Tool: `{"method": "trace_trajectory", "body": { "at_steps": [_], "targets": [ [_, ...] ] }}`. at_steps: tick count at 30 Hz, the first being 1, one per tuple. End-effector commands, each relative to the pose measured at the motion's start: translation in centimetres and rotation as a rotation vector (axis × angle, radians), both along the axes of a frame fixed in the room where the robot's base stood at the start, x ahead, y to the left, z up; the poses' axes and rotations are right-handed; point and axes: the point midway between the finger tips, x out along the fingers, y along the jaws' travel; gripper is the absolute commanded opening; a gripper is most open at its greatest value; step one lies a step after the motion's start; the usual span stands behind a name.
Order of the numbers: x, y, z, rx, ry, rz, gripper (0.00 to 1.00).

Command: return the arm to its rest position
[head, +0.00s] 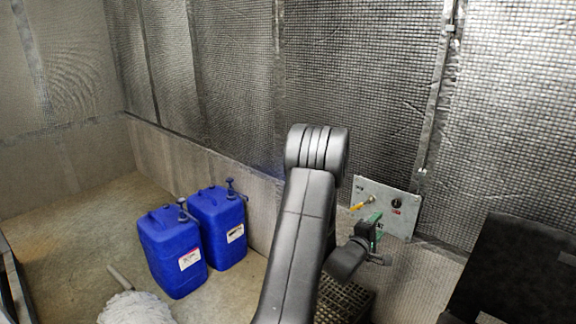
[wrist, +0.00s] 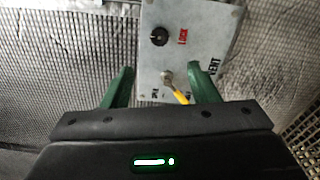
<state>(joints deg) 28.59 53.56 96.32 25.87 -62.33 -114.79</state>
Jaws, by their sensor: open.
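My gripper (head: 375,222) is at the end of my bent arm, in front of a grey wall panel (head: 408,207). In the wrist view, my gripper (wrist: 163,80) has its two green fingers spread apart with nothing held between them. The panel (wrist: 205,40) lies beyond them, with a black knob (wrist: 159,36) by a red "LOCK" label. A small valve with a yellow handle (wrist: 179,96) shows in the gap between the fingers, near the "VENT" label. The yellow handle (head: 357,207) is left of my gripper in the head view. The exact finger-to-panel distance is unclear.
Two blue jugs (head: 172,255) (head: 218,230) stand on the floor left of my arm. A whitish mop head (head: 136,309) lies in front of them. A dark crate (head: 340,300) is below my gripper. A black object (head: 515,270) stands at right. The quilted wall is close behind.

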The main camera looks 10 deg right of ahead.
Motion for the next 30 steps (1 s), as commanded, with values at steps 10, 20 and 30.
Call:
{"method": "trace_trajectory", "body": {
  "at_steps": [10, 20, 30],
  "targets": [
    [2.5, -3.2, 0.0, -0.002, -0.003, -0.001, 0.54],
    [6.1, -7.8, 0.0, -0.002, -0.004, -0.002, 0.54],
    [8.4, -10.5, 0.0, 0.000, -0.002, -0.001, 0.54]
  ]
}}
